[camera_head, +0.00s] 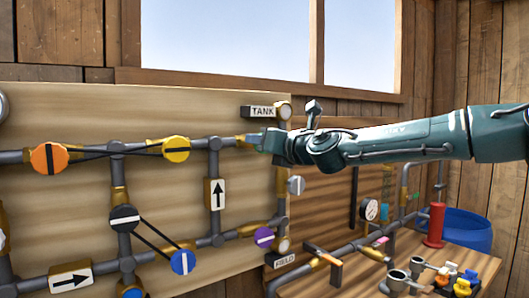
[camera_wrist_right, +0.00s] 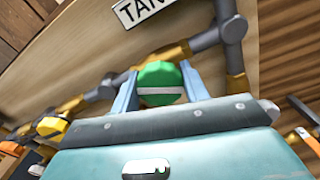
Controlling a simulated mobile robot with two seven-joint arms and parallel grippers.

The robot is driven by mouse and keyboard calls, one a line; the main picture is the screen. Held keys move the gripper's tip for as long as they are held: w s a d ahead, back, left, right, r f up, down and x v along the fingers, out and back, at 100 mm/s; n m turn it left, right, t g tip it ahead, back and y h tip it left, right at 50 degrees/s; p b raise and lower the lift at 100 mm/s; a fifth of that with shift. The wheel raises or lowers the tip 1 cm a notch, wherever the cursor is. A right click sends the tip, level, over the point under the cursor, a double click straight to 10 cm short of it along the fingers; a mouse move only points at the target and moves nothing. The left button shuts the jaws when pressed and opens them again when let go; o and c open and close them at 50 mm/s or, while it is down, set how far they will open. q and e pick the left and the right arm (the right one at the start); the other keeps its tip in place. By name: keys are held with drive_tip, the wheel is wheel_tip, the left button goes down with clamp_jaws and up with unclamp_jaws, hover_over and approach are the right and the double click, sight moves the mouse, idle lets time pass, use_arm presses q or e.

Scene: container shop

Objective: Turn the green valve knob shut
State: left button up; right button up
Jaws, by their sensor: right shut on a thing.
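The green valve knob (camera_wrist_right: 160,77) sits on the pipe below the TANK sign (camera_wrist_right: 143,8). It is round with a white bar across it. In the wrist view the bar lies nearly level, at a slant to the pipe, which rises to the right. My right gripper (camera_head: 257,141) reaches the board from the right and is shut on this knob, with one blue finger on each side. In the head view the gripper hides the knob. My left gripper is not in view.
On the board are an orange knob (camera_head: 49,158), a yellow knob (camera_head: 176,150), a black knob (camera_head: 124,218), a blue knob (camera_head: 182,262) and a purple knob (camera_head: 264,237). A bench (camera_head: 408,247) with a gauge (camera_head: 370,209) and a red cylinder (camera_head: 437,222) stands at right.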

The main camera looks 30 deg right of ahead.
drive_tip(key=m+b, duration=0.1)
drive_tip(key=m, duration=0.2)
drive_tip(key=shift+f, duration=0.1)
drive_tip(key=shift+m+b, duration=0.3)
drive_tip(key=shift+m, duration=0.5)
drive_tip(key=m, duration=0.3)
drive_tip(key=shift+m+b, duration=0.4)
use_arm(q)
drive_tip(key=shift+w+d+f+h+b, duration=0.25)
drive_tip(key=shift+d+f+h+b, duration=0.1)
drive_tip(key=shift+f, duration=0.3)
use_arm(e)
drive_tip(key=shift+d+m, duration=0.1)
drive_tip(key=shift+m, duration=2)
drive_tip(key=o, duration=1)
